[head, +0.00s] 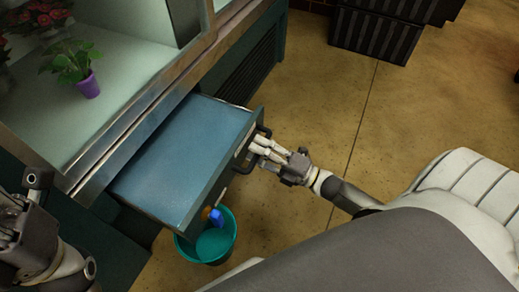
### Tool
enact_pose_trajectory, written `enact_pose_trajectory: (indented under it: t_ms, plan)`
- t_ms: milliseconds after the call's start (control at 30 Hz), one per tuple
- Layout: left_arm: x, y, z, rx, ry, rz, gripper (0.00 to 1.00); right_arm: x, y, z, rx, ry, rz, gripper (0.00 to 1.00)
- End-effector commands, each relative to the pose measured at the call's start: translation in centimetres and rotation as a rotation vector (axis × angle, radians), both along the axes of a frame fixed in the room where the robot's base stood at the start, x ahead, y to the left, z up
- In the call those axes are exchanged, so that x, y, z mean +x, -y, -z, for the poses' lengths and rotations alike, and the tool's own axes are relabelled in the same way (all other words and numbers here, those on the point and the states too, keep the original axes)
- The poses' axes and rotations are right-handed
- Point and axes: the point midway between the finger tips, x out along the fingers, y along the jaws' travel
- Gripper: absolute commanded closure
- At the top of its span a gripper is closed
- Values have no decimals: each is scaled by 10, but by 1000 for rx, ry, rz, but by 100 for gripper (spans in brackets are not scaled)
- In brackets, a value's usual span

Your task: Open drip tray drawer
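The drip tray drawer (180,159) is pulled out from beneath the glass display counter, with its flat blue-grey top showing. A dark handle (265,131) is on its front face near the right end. My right gripper (260,147) is at the handle, with its fingers pointing left and overlapping it. Whether the fingers are closed around the handle is too small to tell. My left gripper (12,222) is at the lower left edge, away from the drawer and partly cut off. Its fingers do not show clearly.
A teal bucket (210,246) holding blue and orange items stands on the floor below the drawer front. A potted plant (85,82) and red flowers are inside the display case (120,120). Dark crates (375,35) stand at the back. Open floor lies to the right.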

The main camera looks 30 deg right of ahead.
Motion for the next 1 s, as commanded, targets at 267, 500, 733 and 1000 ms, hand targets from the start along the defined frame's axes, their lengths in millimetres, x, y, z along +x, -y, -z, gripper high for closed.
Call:
enact_pose_trajectory:
  t_ms: [267, 500, 733, 1000]
  plan:
    - [0, 0, 0, 1, 1, -1, 73, -24, 16, 7, -2, -5, 2, 63]
    - [0, 0, 0, 0, 0, 0, 73, -67, 44, 16, -1, -4, 1, 63]
    - [0, 0, 0, 0, 0, 0, 73, -93, 62, 21, 0, -1, 1, 63]
    - [0, 0, 0, 0, 0, 0, 73, -99, 66, 23, 0, 0, 0, 63]
